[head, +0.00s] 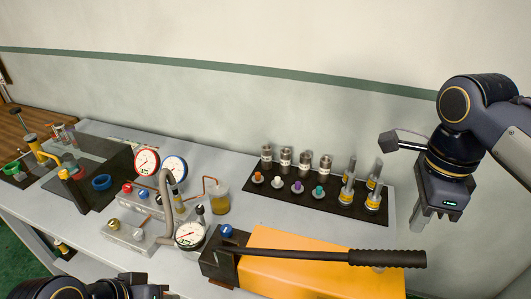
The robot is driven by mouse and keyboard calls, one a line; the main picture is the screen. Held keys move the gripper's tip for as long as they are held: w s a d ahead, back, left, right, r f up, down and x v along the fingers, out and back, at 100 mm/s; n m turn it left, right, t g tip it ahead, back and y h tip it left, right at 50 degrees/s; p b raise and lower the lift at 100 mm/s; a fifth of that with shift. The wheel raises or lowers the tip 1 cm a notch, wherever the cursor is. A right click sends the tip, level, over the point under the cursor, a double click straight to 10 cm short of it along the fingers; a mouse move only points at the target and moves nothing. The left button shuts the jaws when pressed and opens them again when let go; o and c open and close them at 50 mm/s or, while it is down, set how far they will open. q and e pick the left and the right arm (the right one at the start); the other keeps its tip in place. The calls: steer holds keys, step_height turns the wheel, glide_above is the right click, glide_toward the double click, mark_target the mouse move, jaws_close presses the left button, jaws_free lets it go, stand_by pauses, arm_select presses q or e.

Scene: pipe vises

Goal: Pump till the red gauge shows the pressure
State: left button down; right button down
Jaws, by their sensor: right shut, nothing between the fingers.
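The red-rimmed gauge (146,163) stands at the back of the bench, with a white dial and a needle too small to read surely. The hand pump has an orange body (285,280) at the front right and a dark pivot block (222,268). Its long black lever (345,257) lies nearly level, pointing right, with a ribbed grip. My right gripper (418,225) is shut and empty, pointing down above and beyond the grip end, apart from it. Part of my left arm shows at the bottom left; its fingers are out of view.
A blue-rimmed gauge (175,168) and a black-rimmed gauge (190,236) stand near valve blocks (137,235) and a curved grey hose (168,200). A dark tray (330,205) holds several metal fittings and coloured plugs. A yellow-handled vise (45,152) stands at left.

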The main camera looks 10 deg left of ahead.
mark_target(410, 254)
steer(key=shift+d+f+b, duration=0.2)
steer(key=shift+f+b, duration=0.45)
steer(key=shift+f, duration=0.2)
step_height(410, 254, down, 6)
steer(key=b, duration=0.5)
steer(key=shift+a+r+b, duration=0.1)
steer(key=shift+r+b, duration=0.1)
steer(key=shift+b, duration=0.15)
steer(key=shift+s+d+f+b, duration=0.1)
steer(key=shift+d+f+b, duration=0.15)
steer(key=shift+f+b, duration=0.55)
steer(key=shift+s+d+f+b, duration=0.1)
steer(key=shift+d+f+b, duration=0.3)
steer(key=shift+f, duration=0.6)
steer(key=shift+d+f+b, duration=0.15)
steer(key=shift+f+b, duration=0.55)
steer(key=shift+f, duration=0.3)
steer(key=shift+s+d+f+b, duration=0.1)
steer(key=shift+d+f+b, duration=0.15)
steer(key=shift+f+b, duration=0.7)
steer(key=shift+d+f+b, duration=0.2)
steer(key=shift+f+b, duration=0.4)
steer(key=shift+f, duration=0.6)
